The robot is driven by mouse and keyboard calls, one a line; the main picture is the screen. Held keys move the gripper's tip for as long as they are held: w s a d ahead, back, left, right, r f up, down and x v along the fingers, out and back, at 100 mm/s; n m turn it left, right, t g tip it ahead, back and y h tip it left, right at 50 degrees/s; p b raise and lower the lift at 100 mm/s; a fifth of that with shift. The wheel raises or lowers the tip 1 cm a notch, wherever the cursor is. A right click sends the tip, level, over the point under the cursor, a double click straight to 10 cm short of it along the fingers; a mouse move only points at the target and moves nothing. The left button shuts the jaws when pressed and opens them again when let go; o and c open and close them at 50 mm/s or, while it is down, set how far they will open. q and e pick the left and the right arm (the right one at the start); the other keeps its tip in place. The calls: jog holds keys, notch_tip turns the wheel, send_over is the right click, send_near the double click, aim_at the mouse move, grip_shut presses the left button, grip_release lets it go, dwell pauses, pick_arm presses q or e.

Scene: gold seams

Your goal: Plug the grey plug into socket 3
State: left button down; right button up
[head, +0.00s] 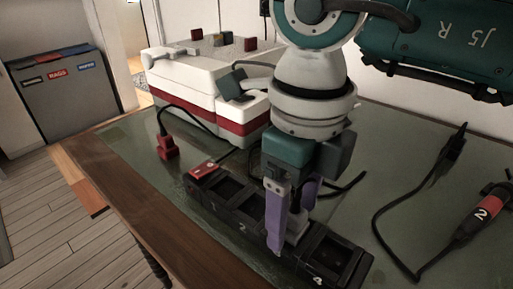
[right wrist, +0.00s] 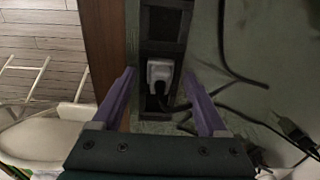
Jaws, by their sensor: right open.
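The black power strip (head: 232,207) lies along the table, with the numbers 2 and 4 readable on it. The grey plug (head: 297,231) stands at the socket between those two numbers, partly hidden by my right gripper (head: 287,236). In the right wrist view the plug (right wrist: 160,74) sits at a socket of the strip (right wrist: 163,28), with its black cord leading off below. My right gripper (right wrist: 159,84) is open, with one purple finger on each side of the plug and visible gaps between. How deep the plug sits cannot be told. My left gripper is not in view.
A white and red machine (head: 205,85) stands behind the strip. A red plug (head: 167,147) with a black cord lies to the left. A tool marked 2 (head: 478,217) and its cord lie at the right. The table's wooden edge (head: 120,215) runs along the front left.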

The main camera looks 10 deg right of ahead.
notch_tip(320, 180, up, 10)
jog(key=shift+f+p, duration=0.1)
jog(key=shift+p, duration=0.65)
